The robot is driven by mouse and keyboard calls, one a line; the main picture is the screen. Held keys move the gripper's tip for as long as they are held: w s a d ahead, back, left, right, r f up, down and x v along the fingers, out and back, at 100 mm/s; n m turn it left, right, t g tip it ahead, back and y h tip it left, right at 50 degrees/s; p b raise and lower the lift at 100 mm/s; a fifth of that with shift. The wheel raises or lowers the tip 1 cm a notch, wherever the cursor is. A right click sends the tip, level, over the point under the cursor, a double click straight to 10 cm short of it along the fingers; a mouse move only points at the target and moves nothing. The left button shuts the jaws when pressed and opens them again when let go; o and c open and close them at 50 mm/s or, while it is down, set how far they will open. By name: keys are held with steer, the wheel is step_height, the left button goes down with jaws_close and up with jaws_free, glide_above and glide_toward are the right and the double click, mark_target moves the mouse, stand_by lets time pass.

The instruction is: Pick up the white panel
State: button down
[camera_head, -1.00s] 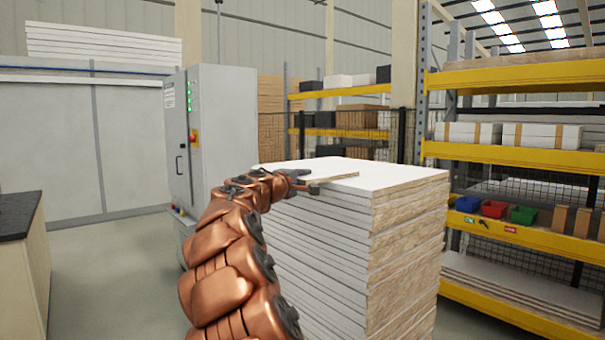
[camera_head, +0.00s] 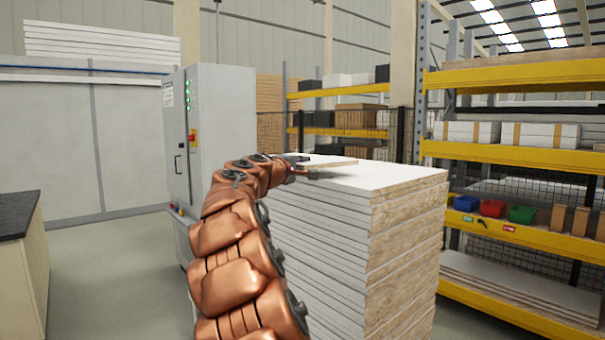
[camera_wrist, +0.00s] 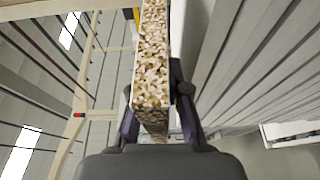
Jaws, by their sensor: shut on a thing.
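The white panel (camera_head: 328,161) is a small board with a bare chipboard edge. In the head view it is held a little above the top of the stack of large white panels (camera_head: 385,176). My gripper (camera_head: 297,165) is at the panel's left end. In the wrist view, my gripper (camera_wrist: 157,112) is shut on the panel (camera_wrist: 153,55), with one finger on each side of its speckled chipboard edge. The panel's far end is out of the wrist view.
A grey control cabinet (camera_head: 222,125) stands behind my arm on the left. Yellow-beamed shelving (camera_head: 520,155) with boxes and bins stands on the right. A dark-topped counter (camera_head: 18,215) is at the far left. Open floor lies between the counter and the stack.

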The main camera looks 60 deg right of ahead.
steer(key=shift+s+a, duration=0.5)
steer(key=shift+s, duration=0.1)
steer(key=s+a+r+b, duration=0.2)
steer(key=s+a+b, duration=0.1)
steer(key=s+a, duration=0.7)
steer(key=s+a+r+p, duration=0.2)
steer(key=a+r+p, duration=0.6)
steer(key=a, duration=0.3)
steer(key=shift+r, duration=0.8)
stand_by(0.5)
